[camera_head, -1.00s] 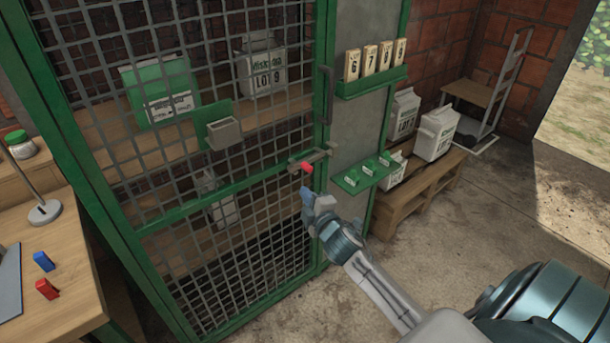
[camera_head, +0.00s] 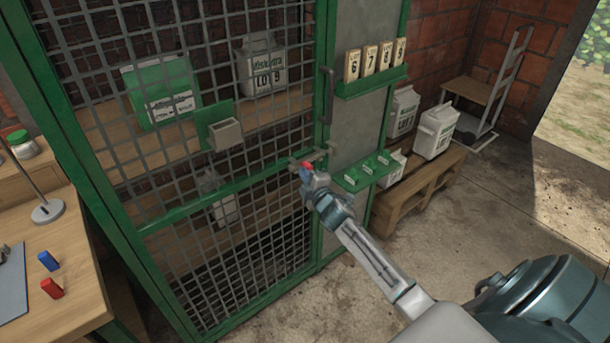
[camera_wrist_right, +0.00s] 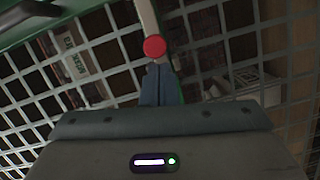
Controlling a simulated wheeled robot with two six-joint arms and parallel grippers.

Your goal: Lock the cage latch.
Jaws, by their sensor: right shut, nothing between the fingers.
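The cage latch (camera_head: 315,156) is a grey bolt on the green frame of the mesh cage door, with a red knob (camera_head: 307,167) below it. In the right wrist view the red knob (camera_wrist_right: 154,47) shows as a round disc just beyond my fingertips. My right gripper (camera_head: 309,178) is shut and empty, its tips right at the knob; in the wrist view the shut fingers (camera_wrist_right: 161,85) point at it. Whether they touch it I cannot tell. My left gripper is not in view.
The mesh cage door (camera_head: 180,205) stands on the left, with a dark handle (camera_head: 327,95) above the latch. A pallet (camera_head: 420,190) with white bags stands farther right.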

